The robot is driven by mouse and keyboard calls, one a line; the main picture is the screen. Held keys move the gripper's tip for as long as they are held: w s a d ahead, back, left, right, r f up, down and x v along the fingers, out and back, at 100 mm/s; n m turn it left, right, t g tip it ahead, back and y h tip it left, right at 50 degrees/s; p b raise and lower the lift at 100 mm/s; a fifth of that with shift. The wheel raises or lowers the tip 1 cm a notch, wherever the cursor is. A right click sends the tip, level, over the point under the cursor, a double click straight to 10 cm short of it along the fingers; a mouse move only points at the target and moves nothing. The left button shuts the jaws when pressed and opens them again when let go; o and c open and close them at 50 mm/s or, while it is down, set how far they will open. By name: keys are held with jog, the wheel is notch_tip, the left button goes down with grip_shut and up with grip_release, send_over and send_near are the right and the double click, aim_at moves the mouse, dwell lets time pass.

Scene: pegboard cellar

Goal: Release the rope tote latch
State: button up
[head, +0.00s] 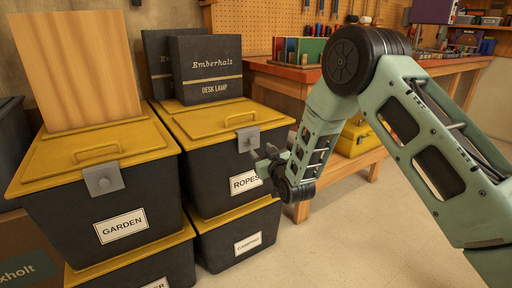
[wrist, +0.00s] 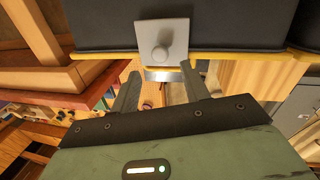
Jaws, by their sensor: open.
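The ropes tote (head: 215,160) is a black bin with a yellow lid (head: 215,118) and a white "ROPES" label (head: 244,182). My gripper (head: 261,156) is just in front of the latch and hides part of the label. In the wrist view my gripper (wrist: 160,71) is open and empty, its fingers spread either side of the latch's line, with no contact visible.
The ropes tote stands on a camping tote (head: 215,246). A garden tote (head: 155,190) with its own latch (head: 103,180) is at left. A wooden workbench (head: 290,88) is behind; floor at front right is clear.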

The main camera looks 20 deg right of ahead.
aim_at(254, 142)
jog(key=shift+w+a, duration=0.2)
jog(key=shift+w, duration=1.2)
jog(key=shift+w+a, duration=0.2)
jog(key=shift+w, duration=1.15)
jog(key=shift+f+b, duration=0.1)
jog(key=shift+b, duration=0.25)
grip_shut()
